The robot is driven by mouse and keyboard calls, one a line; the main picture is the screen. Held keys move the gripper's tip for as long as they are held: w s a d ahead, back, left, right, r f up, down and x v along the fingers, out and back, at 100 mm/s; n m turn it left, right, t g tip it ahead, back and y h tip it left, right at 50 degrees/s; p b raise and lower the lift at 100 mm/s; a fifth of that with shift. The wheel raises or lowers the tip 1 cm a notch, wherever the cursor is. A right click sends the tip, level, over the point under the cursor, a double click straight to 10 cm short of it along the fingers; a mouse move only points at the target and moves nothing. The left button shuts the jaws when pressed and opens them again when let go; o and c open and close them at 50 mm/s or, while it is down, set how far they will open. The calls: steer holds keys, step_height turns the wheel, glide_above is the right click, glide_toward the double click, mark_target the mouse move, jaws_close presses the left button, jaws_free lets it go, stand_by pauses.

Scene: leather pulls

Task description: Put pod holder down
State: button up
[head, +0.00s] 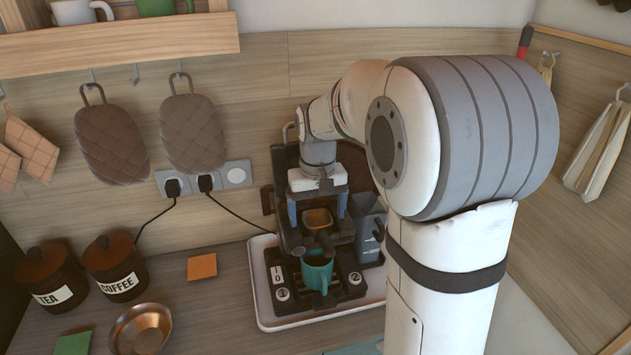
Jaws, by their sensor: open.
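My gripper (317,207) hangs pointing down in front of the dark coffee machine (281,178). Its two fingers are apart. A small dark holder with an amber, square-looking opening (318,218), which looks like the pod holder, shows between and just below the fingers. I cannot tell whether the fingers touch it or exactly how it rests on the machine. A teal mug (317,271) stands upright below it on the machine's base.
A white tray (264,311) lies under the machine. A grey container (369,239) stands at its right. Tea (48,278) and coffee (115,264) jars, a copper bowl (141,328) and an orange square (202,267) are on the counter at left. A power cord (240,216) runs toward the machine.

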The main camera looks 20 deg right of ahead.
step_height(320, 180, up, 12)
steer(key=b, duration=0.2)
steer(key=s+f+t, duration=0.1)
steer(key=s+f, duration=0.4)
steer(key=s, duration=0.5)
steer(key=s+f+t, duration=0.2)
steer(key=s+f, duration=0.4)
steer(key=s, duration=0.4)
steer(key=shift+s+a+t, duration=0.15)
steer(key=shift+a+t, duration=0.1)
steer(key=shift+t, duration=0.05)
